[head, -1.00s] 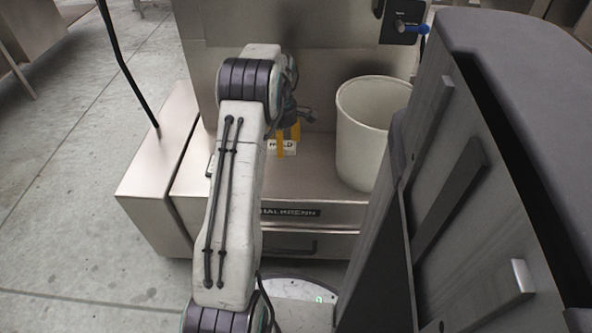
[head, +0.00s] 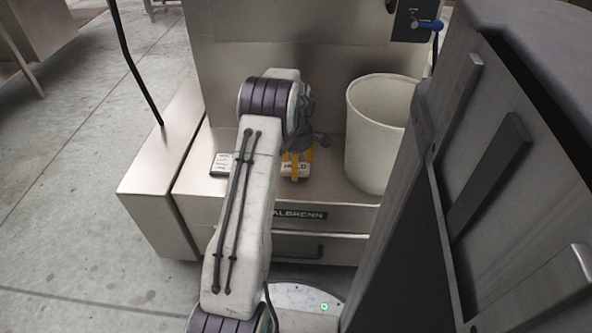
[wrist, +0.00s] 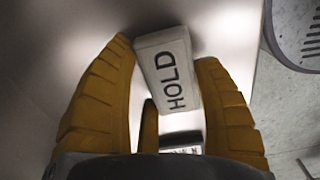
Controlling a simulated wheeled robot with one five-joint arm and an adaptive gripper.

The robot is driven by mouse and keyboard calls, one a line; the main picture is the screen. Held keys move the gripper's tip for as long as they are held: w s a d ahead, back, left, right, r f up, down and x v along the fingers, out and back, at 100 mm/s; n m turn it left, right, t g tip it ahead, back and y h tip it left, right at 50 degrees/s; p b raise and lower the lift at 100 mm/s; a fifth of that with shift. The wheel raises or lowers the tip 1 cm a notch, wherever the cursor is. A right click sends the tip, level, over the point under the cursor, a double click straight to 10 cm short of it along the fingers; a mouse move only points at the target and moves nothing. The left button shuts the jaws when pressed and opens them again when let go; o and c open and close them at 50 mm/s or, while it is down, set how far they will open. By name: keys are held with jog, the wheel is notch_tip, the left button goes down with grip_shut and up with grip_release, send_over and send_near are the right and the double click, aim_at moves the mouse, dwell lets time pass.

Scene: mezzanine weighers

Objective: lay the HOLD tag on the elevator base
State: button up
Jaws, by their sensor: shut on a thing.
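The HOLD tag (head: 295,170) is a small white block with dark letters. I cannot tell whether the tag touches the steel. My arm hides part of the ledge.
A cream bin (head: 372,140) stands on the ledge right of my gripper. A small dark-edged white card (head: 222,164) lies to the left. A lower steel box (head: 160,170) adjoins the base's left side. A large dark panelled body (head: 490,190) fills the right.

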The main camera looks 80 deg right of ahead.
jog(key=shift+f, duration=0.55)
jog(key=shift+f, duration=0.15)
jog(key=o, duration=1)
jog(key=shift+o, duration=0.2)
notch_tip(320, 180, up, 12)
jog(key=p, duration=0.5)
